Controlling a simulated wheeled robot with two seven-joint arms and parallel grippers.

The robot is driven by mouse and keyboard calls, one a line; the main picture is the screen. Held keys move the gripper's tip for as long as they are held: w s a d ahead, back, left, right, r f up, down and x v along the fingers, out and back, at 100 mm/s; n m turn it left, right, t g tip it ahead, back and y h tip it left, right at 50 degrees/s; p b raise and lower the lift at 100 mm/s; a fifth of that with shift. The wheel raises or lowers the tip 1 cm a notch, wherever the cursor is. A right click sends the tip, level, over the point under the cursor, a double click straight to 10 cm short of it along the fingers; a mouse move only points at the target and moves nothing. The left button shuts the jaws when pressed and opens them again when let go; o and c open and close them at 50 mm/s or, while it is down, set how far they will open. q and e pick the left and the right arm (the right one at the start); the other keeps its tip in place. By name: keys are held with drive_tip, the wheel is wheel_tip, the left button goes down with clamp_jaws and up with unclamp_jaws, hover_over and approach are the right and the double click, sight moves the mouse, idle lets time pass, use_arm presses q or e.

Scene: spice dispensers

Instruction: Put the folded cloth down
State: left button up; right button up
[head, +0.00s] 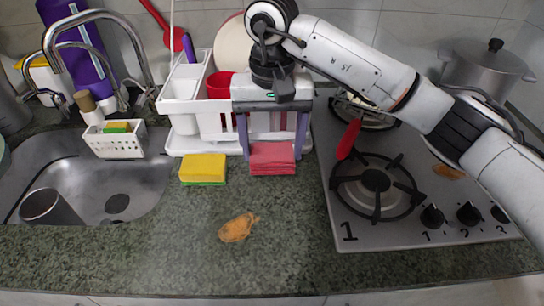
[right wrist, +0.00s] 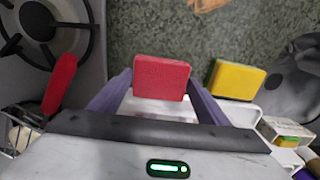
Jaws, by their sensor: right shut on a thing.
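The folded cloth (head: 272,159) is a flat red block with visible layers, at the front of the white dish rack. My right gripper (head: 273,150) comes down over it, one purple finger on each side, shut on it. In the right wrist view the cloth (right wrist: 161,78) fills the space between the fingers (right wrist: 160,86). Whether its underside touches the counter, I cannot tell. My left gripper is not in view.
A yellow-green sponge (head: 203,168) lies just left of the cloth. The dish rack (head: 200,143) stands behind, the stove (head: 420,185) right, the sink (head: 95,185) left. An orange-brown patch (head: 237,228) lies in front; the counter (head: 290,250) around it is clear.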

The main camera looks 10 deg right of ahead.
drive_tip(key=shift+f, duration=0.75)
drive_tip(key=shift+r, duration=0.1)
drive_tip(key=o, duration=0.9)
drive_tip(key=shift+f, duration=0.2)
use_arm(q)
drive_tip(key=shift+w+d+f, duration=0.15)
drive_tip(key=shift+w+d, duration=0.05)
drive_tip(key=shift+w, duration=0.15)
use_arm(e)
drive_tip(key=shift+r, duration=0.15)
